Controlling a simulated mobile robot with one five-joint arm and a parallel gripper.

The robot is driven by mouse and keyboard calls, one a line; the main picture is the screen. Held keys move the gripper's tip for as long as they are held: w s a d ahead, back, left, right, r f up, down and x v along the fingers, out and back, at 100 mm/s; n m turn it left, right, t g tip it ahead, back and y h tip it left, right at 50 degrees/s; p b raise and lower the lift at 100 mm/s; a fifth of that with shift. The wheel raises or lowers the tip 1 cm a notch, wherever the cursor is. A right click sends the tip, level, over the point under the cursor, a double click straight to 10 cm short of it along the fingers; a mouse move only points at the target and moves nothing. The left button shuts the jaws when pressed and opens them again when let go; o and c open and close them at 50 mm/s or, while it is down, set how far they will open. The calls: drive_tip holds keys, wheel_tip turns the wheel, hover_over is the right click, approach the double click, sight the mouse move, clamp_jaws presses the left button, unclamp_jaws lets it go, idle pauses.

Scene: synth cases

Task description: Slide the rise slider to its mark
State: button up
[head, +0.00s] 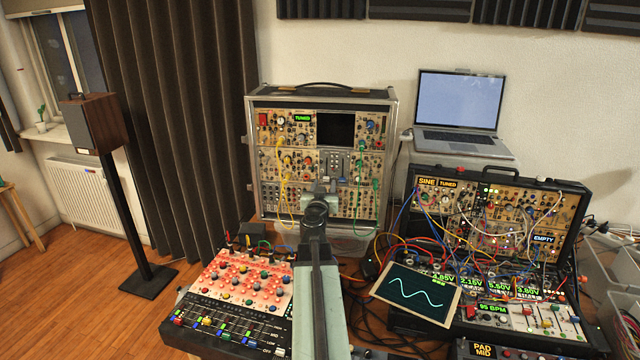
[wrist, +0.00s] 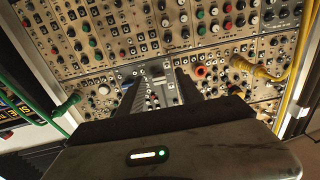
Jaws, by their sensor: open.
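A black slider panel (head: 215,335) is at the front left in the head view. It carries several sliders with coloured caps, and level words such as HIGH, MID, LOW and OFF stand at its right side. The slider names are too small to read, so I cannot tell which slider is rise or where its mark is. My gripper (wrist: 160,88) is open, with two dark fingers apart in front of the upright synth case (head: 388,97). In the wrist view a grey module (wrist: 150,75) shows behind and between the fingers. Nothing is seen between the fingers.
Yellow cables (head: 283,180) and green cables (head: 375,190) hang on the upright case. A slanted black case (head: 577,225) with many patch cables stands right, a wave display (head: 418,293) before it. A laptop (head: 458,102) stands behind. A red knob panel (head: 240,272) adjoins the sliders.

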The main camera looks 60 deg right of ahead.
drive_tip(key=shift+x, duration=0.8)
drive_tip(key=shift+s, duration=0.1)
clamp_jaws()
drive_tip(key=shift+a, duration=0.1)
idle(0.6)
